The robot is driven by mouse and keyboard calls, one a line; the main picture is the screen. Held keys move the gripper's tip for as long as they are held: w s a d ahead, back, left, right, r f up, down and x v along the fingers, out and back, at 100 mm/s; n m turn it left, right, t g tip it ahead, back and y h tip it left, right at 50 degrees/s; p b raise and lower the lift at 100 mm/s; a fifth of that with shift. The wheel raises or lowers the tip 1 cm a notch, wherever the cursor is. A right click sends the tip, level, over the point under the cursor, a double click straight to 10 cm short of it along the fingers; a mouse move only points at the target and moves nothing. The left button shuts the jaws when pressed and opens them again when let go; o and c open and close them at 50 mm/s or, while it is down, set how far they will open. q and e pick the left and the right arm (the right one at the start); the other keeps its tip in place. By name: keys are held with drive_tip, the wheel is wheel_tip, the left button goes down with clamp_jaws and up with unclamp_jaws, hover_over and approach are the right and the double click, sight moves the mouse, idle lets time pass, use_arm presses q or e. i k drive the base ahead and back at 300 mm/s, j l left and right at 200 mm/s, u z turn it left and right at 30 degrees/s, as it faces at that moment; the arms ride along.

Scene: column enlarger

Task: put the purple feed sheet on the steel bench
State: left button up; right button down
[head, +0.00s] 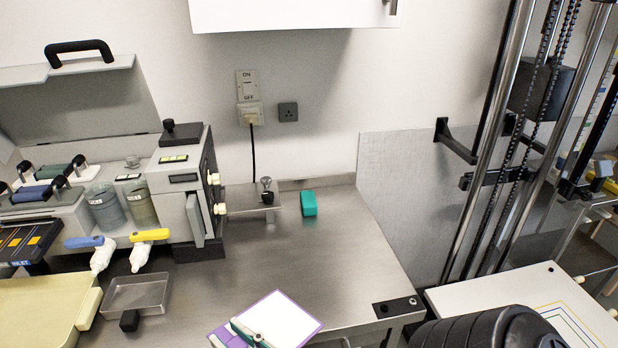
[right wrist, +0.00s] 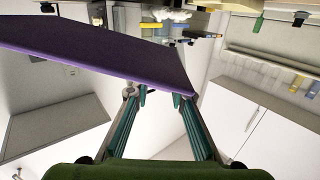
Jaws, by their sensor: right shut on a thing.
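The purple feed sheet (head: 286,318) is at the bottom middle of the head view, a pale panel with a purple border, overlapping the bench's front edge in the picture. In the right wrist view the sheet (right wrist: 95,52) spans the upper left, its purple face and edge showing. My right gripper (head: 248,334) is shut on the sheet's near edge; its teal fingers (right wrist: 162,94) reach that edge in the wrist view. The steel bench (head: 300,258) has a bare top beyond the sheet. I cannot tell whether the sheet touches it. My left gripper is not in view.
A teal block (head: 309,204) lies near the back wall, right of a small metal stand (head: 250,200). A grey machine (head: 185,190) and a shallow metal tray (head: 136,293) occupy the left. The bench's middle is clear. A chain column (head: 485,150) stands at right.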

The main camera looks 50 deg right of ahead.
sight(322, 292)
drive_tip(key=i+j+z, duration=0.2)
drive_tip(key=j, duration=0.25)
drive_tip(key=j+z, duration=0.2)
drive_tip(key=j, duration=0.3)
drive_tip(key=i+j+z, duration=0.2)
drive_tip(key=j, duration=0.3)
drive_tip(key=k+z, duration=0.1)
drive_tip(key=z, duration=0.75)
